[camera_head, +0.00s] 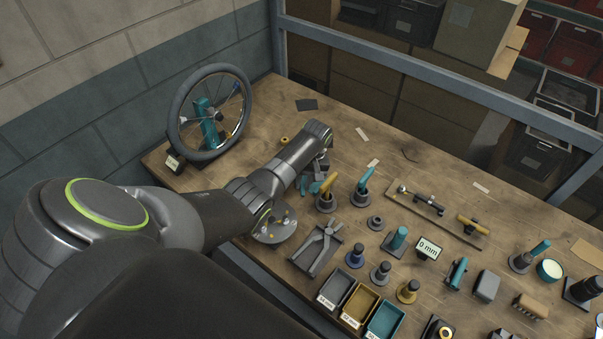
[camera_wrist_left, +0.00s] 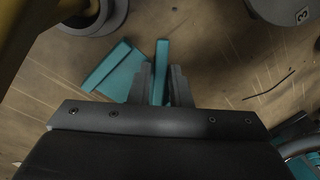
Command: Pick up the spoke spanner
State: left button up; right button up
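A slim teal bar (camera_wrist_left: 161,62), which looks like the spoke spanner's body, lies between the two fingertips of my left gripper (camera_wrist_left: 160,85) in the left wrist view. The fingers stand close on both sides of it. I cannot tell whether they press on it. A wider flat teal piece (camera_wrist_left: 117,72) lies just left of the fingers. In the head view my left gripper (camera_head: 316,168) points down at the bench, beside small teal pieces (camera_head: 304,184) that it partly hides. My right gripper is not in view.
A spoked wheel (camera_head: 208,112) stands at the back left. Upright holders with a yellow-handled tool (camera_head: 328,184) and a teal-handled tool (camera_head: 363,180) stand close right of the gripper. Pliers (camera_head: 318,248) and small bins (camera_head: 360,304) are nearer. The back of the bench is mostly clear.

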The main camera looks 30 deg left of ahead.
pick_arm(q)
grip_shut()
dwell(0.3)
notch_tip(320, 180, up, 10)
jog(key=f, duration=0.1)
jog(key=shift+s+f+h+b, duration=0.1)
jog(key=shift+f+h+b, duration=0.65)
jog(key=shift+f, duration=1)
jog(key=shift+f+h+b, duration=0.55)
jog(key=shift+f+b, duration=0.4)
jog(key=shift+f, duration=0.8)
jog(key=shift+f, duration=0.55)
